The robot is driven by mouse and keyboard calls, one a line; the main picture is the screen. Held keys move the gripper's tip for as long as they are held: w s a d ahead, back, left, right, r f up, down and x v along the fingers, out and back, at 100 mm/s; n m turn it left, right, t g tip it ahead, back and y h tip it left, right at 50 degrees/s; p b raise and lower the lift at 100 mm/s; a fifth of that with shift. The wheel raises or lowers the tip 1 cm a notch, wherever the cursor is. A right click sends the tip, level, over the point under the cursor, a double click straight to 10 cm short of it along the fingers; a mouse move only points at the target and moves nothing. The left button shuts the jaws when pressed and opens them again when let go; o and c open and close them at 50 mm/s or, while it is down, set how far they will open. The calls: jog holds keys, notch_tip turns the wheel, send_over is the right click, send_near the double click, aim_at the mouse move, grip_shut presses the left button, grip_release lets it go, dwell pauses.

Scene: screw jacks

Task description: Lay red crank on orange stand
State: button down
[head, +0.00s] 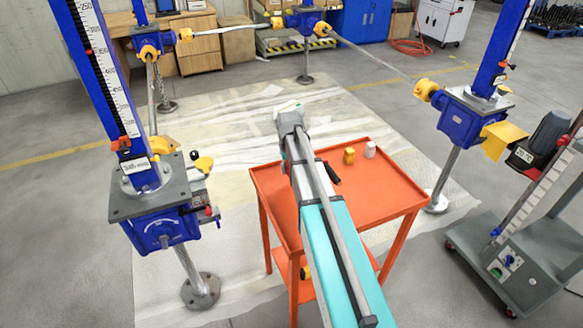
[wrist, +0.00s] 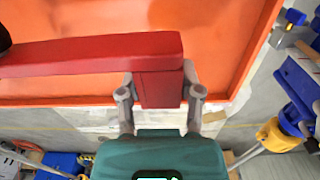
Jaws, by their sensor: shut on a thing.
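The red crank (wrist: 85,57) lies across the wrist view as a long red bar, with a square block at its right end. My gripper (wrist: 159,86) is shut on that block, one grey finger on each side. A black part (wrist: 4,36) shows at the bar's left end. The orange stand (wrist: 225,22) is beyond the crank in the wrist view. I cannot tell whether the crank touches it. A dark handle (head: 330,174) sticks out right of my arm.
A yellow piece (head: 349,155) and a white piece (head: 370,150) stand near the tray's back edge. Blue screw jacks (head: 160,220) (head: 468,118) stand left and right, joined by shafts. A grey cart (head: 520,250) is at the right. The tray's front right is clear.

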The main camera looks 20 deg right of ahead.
jog(key=shift+f+b, duration=2.05)
jog(key=shift+f, duration=0.3)
jog(key=shift+f+b, duration=0.4)
jog(key=shift+f, duration=0.05)
jog(key=shift+s+f+b, duration=0.2)
jog(key=shift+s+b, duration=0.15)
jog(key=shift+b, duration=0.1)
jog(key=c, duration=0.6)
grip_release()
jog(key=o, duration=0.4)
jog(key=shift+w+f, duration=0.2)
jog(key=shift+f, duration=0.1)
jog(key=shift+o, duration=0.2)
jog(key=shift+r, duration=0.1)
jog(key=shift+w+r, duration=0.1)
jog(key=shift+r, duration=0.1)
